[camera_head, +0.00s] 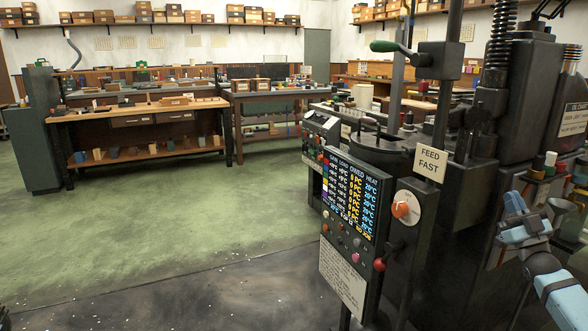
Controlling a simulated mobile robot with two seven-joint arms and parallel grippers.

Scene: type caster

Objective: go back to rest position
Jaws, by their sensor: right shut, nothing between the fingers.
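My right arm, pale blue and dark grey, comes in at the lower right edge. My right gripper (514,207) is at its upper end, in front of the dark casting machine (480,200). It is shut and holds nothing. I cannot tell whether it touches the machine. My left gripper does not show clearly anywhere in the view.
The machine has a lit display panel (350,192), an orange dial (405,207), a "FEED FAST" sign (431,161) and a green-handled lever (385,46). Wooden workbenches (140,108) stand at the back. The green floor (190,225) at the left is clear.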

